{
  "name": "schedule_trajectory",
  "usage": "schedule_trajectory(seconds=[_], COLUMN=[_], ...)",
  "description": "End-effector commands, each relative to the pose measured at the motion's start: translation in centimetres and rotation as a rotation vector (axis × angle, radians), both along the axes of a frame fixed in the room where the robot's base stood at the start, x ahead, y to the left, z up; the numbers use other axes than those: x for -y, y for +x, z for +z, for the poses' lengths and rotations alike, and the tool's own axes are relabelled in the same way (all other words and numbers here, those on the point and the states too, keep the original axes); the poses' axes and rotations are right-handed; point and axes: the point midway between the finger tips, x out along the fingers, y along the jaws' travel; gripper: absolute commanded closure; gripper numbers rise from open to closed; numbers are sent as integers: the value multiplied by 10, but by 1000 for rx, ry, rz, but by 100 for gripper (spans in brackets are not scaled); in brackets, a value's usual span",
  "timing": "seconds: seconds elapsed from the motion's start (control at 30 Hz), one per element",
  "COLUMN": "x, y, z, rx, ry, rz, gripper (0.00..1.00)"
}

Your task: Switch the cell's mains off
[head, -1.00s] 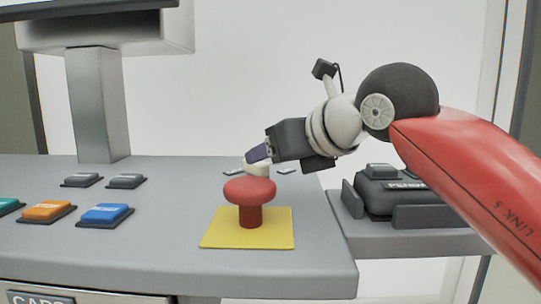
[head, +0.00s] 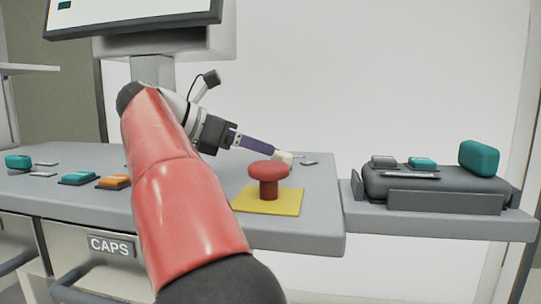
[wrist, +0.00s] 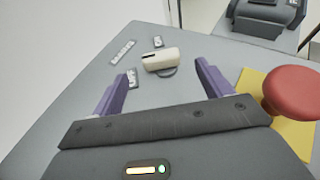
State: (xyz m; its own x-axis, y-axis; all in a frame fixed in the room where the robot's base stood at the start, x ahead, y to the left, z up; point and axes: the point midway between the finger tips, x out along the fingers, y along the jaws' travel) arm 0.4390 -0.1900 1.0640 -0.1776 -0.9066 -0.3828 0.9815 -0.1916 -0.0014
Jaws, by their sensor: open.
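A cream rotary knob (head: 284,157) sits on the bench top behind the red mushroom button. In the wrist view the knob (wrist: 161,59) lies crosswise on a round dark base, with a dark mark near its left end. The knob shows between and just beyond the fingertips, with no clear contact. In the head view my gripper (head: 277,150) comes from the left, and a finger overlaps the knob.
The red mushroom button (head: 268,178) on a yellow plate (head: 285,205) stands close to my gripper's right finger. Teal and orange buttons (head: 112,182) lie at left. A dark case (head: 435,183) rests on the right shelf. A drawer marked CAPS (head: 110,245) is below.

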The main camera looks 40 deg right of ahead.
Motion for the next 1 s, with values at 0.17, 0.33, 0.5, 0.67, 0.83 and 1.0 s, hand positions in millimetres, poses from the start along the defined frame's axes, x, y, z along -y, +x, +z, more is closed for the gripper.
schedule_trajectory(seconds=[0.17,0.33,0.5,0.67,0.83,1.0], x=[19,44,62,69,70,69], y=[-5,-9,-13,-14,-14,-14], z=[-7,-19,-26,-29,-29,-29], rx=[1,0,1,1,1,1], ry=[-2,0,0,0,0,0], rz=[-10,-7,-4,-3,-2,-2], gripper=[22,22,22,22,22,38])
